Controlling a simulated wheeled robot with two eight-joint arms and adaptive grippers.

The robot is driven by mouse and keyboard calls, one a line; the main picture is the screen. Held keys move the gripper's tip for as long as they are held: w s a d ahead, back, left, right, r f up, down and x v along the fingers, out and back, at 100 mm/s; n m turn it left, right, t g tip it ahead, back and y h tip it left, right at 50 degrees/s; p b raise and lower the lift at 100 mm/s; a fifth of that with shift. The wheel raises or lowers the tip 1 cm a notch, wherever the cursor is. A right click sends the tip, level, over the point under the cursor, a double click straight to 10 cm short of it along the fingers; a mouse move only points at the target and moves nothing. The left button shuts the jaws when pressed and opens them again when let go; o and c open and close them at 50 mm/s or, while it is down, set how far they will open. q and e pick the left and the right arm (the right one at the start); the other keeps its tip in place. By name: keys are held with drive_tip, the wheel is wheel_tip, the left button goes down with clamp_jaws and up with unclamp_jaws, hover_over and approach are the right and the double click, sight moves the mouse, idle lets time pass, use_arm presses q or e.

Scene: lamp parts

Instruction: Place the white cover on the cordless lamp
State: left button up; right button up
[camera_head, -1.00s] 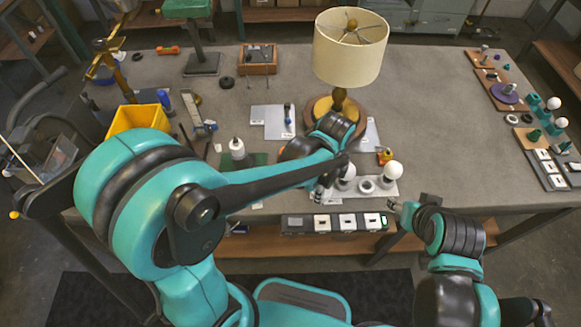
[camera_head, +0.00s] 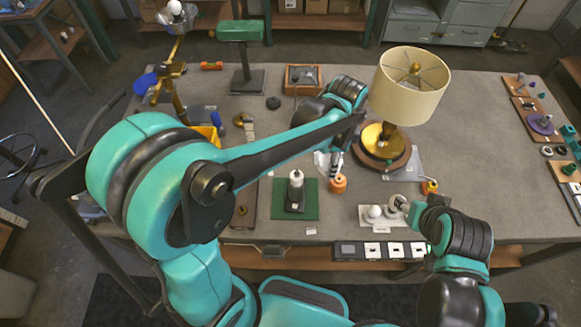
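A white capped piece on a black base (camera_head: 296,190) stands upright on a green mat (camera_head: 277,206); it may be the cordless lamp. My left gripper (camera_head: 336,166) points down to its right, just above an orange cylinder (camera_head: 338,185). A pale patch (camera_head: 321,160) shows beside its fingers; I cannot tell whether it is the cover, or whether the fingers hold anything.
A tall lamp with a cream shade (camera_head: 411,84) stands behind the tray. A switch strip (camera_head: 380,250) lies at the table's front edge. My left arm hides part of the table. Boards of small parts line the right end; the table beyond the tall lamp is clear.

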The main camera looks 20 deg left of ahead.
use_arm(q)
drive_tip(key=b, duration=0.1)
hover_over(298, 173)
wheel_tip(298, 173, down, 6)
drive_tip(key=shift+r, duration=0.15)
wheel_tip(298, 173, down, 4)
drive_tip(key=shift+w+f+b, duration=0.1)
drive_tip(key=shift+b, duration=0.45)
drive_tip(key=shift+f, duration=0.15)
drive_tip(key=o, duration=0.9)
drive_tip(key=shift+o, duration=0.2)
